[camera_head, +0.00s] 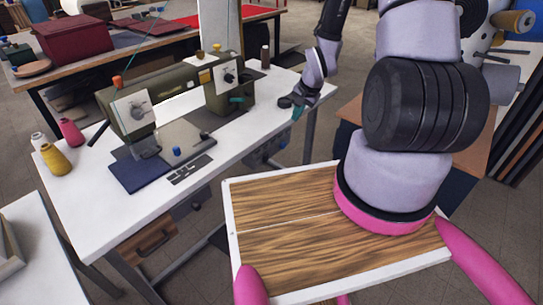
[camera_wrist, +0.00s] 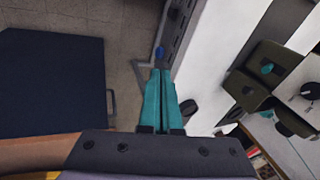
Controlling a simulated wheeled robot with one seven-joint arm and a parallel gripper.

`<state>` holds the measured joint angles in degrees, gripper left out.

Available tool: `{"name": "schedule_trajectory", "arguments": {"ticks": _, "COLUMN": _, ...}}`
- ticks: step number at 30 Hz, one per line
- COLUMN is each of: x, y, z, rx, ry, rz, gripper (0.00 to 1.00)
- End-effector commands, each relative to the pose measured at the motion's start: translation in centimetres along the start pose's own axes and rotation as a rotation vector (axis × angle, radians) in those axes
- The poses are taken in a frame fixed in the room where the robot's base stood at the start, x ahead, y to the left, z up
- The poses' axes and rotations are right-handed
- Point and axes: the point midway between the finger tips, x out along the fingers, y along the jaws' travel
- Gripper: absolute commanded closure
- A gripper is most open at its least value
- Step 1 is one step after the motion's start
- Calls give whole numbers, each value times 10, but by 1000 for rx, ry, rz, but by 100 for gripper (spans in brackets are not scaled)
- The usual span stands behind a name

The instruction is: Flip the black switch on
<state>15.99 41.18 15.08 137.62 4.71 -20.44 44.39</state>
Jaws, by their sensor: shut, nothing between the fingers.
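My gripper (camera_head: 297,110) is at the right end of the white table, low beside its edge. In the wrist view its teal fingers (camera_wrist: 160,72) are together with nothing between them. Just beyond the tips is a small blue piece (camera_wrist: 160,52) on a dark grey housing (camera_wrist: 178,30) along the table edge. I cannot tell whether the fingers touch it. In the head view a dark box (camera_head: 264,150) hangs under the tabletop, left of and below my gripper. I cannot make out a black switch clearly on it, nor its position.
A green sewing machine (camera_head: 165,116) stands on the white table (camera_head: 105,205), also visible in the wrist view (camera_wrist: 275,75). Spools (camera_head: 54,160) stand at its left. A table leg (camera_head: 309,137) is below my gripper. A dark blue panel (camera_wrist: 50,80) fills the wrist view's left.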

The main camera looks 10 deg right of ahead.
Motion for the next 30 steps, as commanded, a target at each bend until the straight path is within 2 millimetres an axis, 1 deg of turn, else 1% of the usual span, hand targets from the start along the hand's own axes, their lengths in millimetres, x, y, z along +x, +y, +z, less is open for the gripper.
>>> {"name": "schedule_trajectory", "arguments": {"ticks": 1, "x": 17, "y": 8, "z": 10, "rx": 25, "ry": -20, "rz": -2, "gripper": 100}}
{"name": "schedule_trajectory", "arguments": {"ticks": 3, "x": 36, "y": 15, "z": 21, "rx": 57, "ry": -38, "rz": -13, "gripper": 100}}
{"name": "schedule_trajectory", "arguments": {"ticks": 6, "x": 57, "y": 24, "z": 37, "rx": 100, "ry": -59, "rz": -28, "gripper": 100}}
{"name": "schedule_trajectory", "arguments": {"ticks": 10, "x": 77, "y": 32, "z": 53, "rx": 145, "ry": -80, "rz": -44, "gripper": 100}}
{"name": "schedule_trajectory", "arguments": {"ticks": 15, "x": 88, "y": 37, "z": 63, "rx": 174, "ry": -91, "rz": -55, "gripper": 100}}
{"name": "schedule_trajectory", "arguments": {"ticks": 26, "x": 90, "y": 37, "z": 64, "rx": 178, "ry": -92, "rz": -57, "gripper": 100}}
{"name": "schedule_trajectory", "arguments": {"ticks": 30, "x": 96, "y": 36, "z": 66, "rx": 177, "ry": -94, "rz": -57, "gripper": 100}}
